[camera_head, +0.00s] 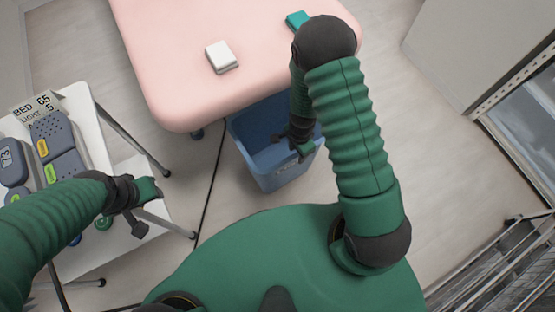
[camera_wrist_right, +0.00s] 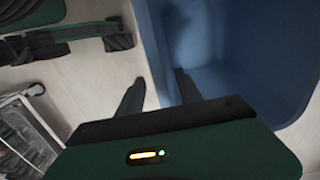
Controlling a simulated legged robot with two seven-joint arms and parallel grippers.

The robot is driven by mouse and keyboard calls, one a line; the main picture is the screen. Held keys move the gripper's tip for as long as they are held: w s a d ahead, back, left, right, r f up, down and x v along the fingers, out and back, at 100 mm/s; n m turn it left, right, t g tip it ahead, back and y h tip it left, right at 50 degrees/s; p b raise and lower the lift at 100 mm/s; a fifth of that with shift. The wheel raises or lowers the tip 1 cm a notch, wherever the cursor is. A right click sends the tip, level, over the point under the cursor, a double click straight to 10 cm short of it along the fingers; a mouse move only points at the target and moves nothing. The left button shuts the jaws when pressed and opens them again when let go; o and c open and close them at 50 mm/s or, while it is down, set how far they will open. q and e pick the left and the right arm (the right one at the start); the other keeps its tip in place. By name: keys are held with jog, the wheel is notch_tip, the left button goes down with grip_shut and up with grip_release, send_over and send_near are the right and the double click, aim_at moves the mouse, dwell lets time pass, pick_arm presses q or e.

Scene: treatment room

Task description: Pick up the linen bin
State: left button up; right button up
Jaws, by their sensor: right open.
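The linen bin is a blue, open-topped tub (camera_head: 262,125) on the floor, partly under the front edge of the pink bed. It has a small pale label on its front. My right gripper (camera_head: 299,146) reaches down over the bin's right part, and my arm hides some of the rim. In the right wrist view the two dark fingers (camera_wrist_right: 158,92) are apart. One lies over the bin's blue inside (camera_wrist_right: 235,50) and the other outside its wall. No grip on the wall shows. My left gripper (camera_head: 143,207) is over the white side table, away from the bin; its jaw opening is unclear.
The pink bed (camera_head: 165,75) holds a white folded item (camera_head: 221,57) and a teal item (camera_head: 298,19). The white side table (camera_head: 80,100) at left carries grey handsets and a sign. A dark cable runs on the floor left of the bin. A metal rack (camera_head: 500,270) stands lower right.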

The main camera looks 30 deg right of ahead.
jog(key=shift+d+f, duration=0.15)
jog(key=shift+f, duration=0.3)
jog(key=shift+d, duration=0.2)
jog(key=shift+c, duration=0.4)
jog(key=shift+a+r, duration=0.15)
jog(key=shift+a, duration=0.1)
grip_shut()
jog(key=shift+w+d, duration=0.1)
